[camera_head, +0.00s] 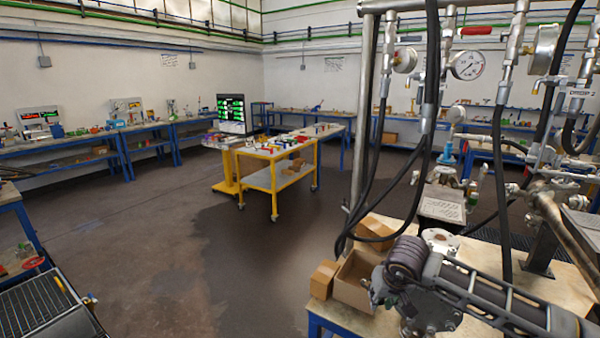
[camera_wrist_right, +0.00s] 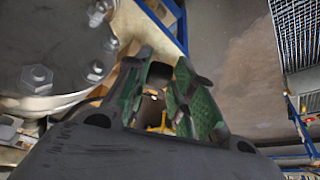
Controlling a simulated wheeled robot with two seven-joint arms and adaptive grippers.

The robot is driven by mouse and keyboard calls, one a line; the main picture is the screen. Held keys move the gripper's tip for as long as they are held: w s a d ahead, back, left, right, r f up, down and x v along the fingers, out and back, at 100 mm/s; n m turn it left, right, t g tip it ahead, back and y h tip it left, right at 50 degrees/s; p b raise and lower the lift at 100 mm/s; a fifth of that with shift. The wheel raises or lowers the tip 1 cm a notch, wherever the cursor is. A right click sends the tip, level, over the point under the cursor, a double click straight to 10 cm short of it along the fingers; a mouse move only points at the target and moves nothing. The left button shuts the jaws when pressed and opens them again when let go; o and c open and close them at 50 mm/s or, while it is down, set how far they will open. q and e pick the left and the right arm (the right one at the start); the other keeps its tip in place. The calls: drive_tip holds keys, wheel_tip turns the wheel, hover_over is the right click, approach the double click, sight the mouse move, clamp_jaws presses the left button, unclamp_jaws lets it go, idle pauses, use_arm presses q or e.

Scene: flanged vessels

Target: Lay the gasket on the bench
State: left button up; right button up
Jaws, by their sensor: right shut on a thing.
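My right gripper (camera_wrist_right: 165,95) has green-padded fingers close together around something, which I take to be the gasket; its shape is mostly hidden between them. A grey bolted flange (camera_wrist_right: 65,45) is close beside the fingers, at the left of the right wrist view. In the head view my right arm comes in from the lower right, and its gripper is hard to make out beside a bolted metal flange (camera_head: 432,312). The bench (camera_head: 345,314) has a pale wooden top and a blue frame. My left gripper is out of view.
Open cardboard boxes (camera_head: 353,284) crowd the bench's left corner. Black hoses (camera_head: 383,205) and pipes with pressure gauges (camera_head: 468,65) hang above the bench. A yellow cart (camera_head: 275,182) stands farther off on open floor. A dark grate (camera_head: 45,305) is at lower left.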

drive_tip(key=s+f, duration=0.2)
drive_tip(key=f, duration=0.1)
drive_tip(key=s+f, duration=0.1)
drive_tip(key=f, duration=0.1)
idle(0.8)
idle(0.6)
